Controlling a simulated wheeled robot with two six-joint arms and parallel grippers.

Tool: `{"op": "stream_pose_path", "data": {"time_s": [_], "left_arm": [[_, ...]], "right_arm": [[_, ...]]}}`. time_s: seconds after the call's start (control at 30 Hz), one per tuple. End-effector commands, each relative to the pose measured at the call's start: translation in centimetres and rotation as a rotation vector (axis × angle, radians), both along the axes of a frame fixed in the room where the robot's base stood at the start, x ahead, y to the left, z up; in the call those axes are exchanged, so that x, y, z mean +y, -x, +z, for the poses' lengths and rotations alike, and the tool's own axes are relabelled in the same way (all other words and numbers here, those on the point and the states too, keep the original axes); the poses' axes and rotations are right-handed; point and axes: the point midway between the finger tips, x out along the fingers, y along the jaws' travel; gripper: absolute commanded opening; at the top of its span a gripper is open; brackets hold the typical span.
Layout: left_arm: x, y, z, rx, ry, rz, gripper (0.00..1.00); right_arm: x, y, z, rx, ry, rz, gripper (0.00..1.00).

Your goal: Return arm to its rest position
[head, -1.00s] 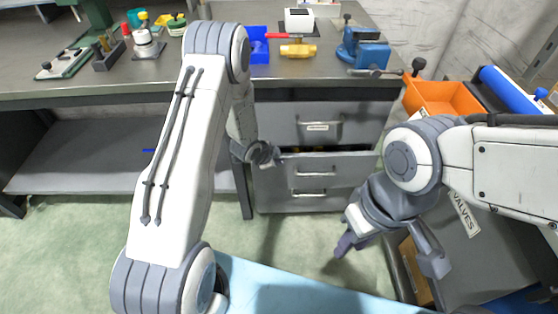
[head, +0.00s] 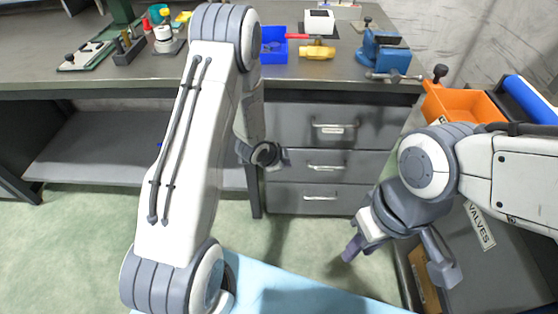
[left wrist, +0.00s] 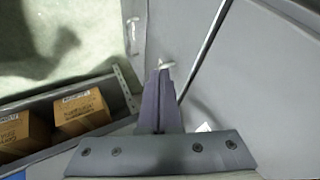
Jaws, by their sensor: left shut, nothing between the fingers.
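My left arm comes in from the left in the head view. Its gripper (head: 272,156) hangs in front of the bench drawers (head: 325,165), small and partly hidden by its own wrist. In the left wrist view the left gripper's fingers (left wrist: 162,90) are together and empty, with a pale object beyond their tips. My right gripper (head: 395,258) is at the lower right in the head view, its two fingers spread wide with nothing between them. It is above the floor beside the grey cabinet labelled VALVES. The bench drawers appear shut.
The bench top (head: 290,85) holds a blue bin (head: 273,45), a yellow-headed hammer (head: 317,51) and a blue vise (head: 386,52). An orange bin (head: 462,103) stands at right. Cardboard boxes (left wrist: 80,113) lie in an open drawer. Green floor is clear below the bench.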

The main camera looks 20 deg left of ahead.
Motion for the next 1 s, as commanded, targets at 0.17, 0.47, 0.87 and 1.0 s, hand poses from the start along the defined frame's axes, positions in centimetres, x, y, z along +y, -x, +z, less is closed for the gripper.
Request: {"op": "stream_pose_path", "data": {"time_s": [0.17,0.47,0.87,1.0], "left_arm": [[0.2,2.0,3.4,0.0,0.0,-0.01,0.0],[0.8,3.7,5.4,0.002,0.0,-0.011,0.0],[-2.0,4.7,9.3,0.082,-0.034,0.055,0.0],[-5.9,8.3,14.0,0.195,-0.041,0.172,0.0]], "right_arm": [[0.0,0.0,0.9,0.0,0.0,0.0,0.33],[0.0,0.0,1.3,0.001,0.001,0.0,0.33],[0.0,0.0,1.3,0.001,0.001,0.0,0.33],[0.0,0.0,1.3,0.001,0.001,0.0,0.33]]}}
